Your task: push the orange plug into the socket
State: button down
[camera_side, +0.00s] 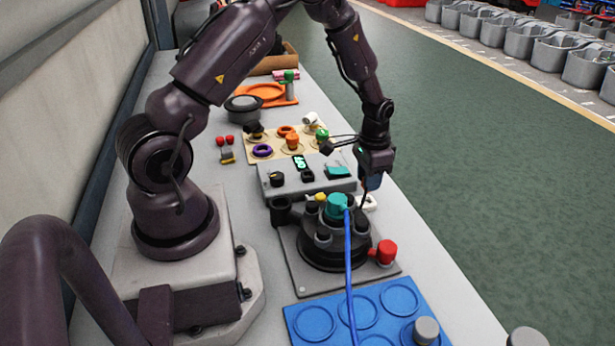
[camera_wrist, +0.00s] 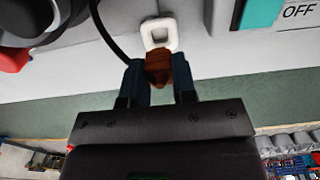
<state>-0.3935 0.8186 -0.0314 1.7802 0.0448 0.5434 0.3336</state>
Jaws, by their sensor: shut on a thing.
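My gripper (camera_wrist: 159,68) has its two dark blue fingers closed on the sides of the brownish-orange plug (camera_wrist: 158,75) in the wrist view. The white square socket (camera_wrist: 146,36) lies just beyond the plug's upper end. Its opening shows, and I cannot tell whether plug and socket touch. A black cable (camera_wrist: 103,32) curves up left of the fingers. In the side view my gripper (camera_side: 373,183) points down over the white socket (camera_side: 369,203) near the bench's right edge. The plug is hidden there.
A grey panel (camera_side: 318,183) with a teal switch stands left of the gripper. A dark round fixture (camera_side: 330,252) with a teal cap, blue hose and red knob (camera_side: 386,251) is in front. A blue tray (camera_side: 340,305) lies nearest. Green floor (camera_side: 470,150) is right of the bench.

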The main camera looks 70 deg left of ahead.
jog(key=shift+r, duration=3.05)
jog(key=s+a, duration=0.9)
jog(key=s, duration=0.2)
jog(key=shift+s+a, duration=0.25)
jog(key=shift+s, duration=0.05)
jog(key=shift+f, duration=0.1)
jog(key=shift+f, duration=2.2)
jog(key=shift+f, duration=0.2)
jog(key=shift+f, duration=0.75)
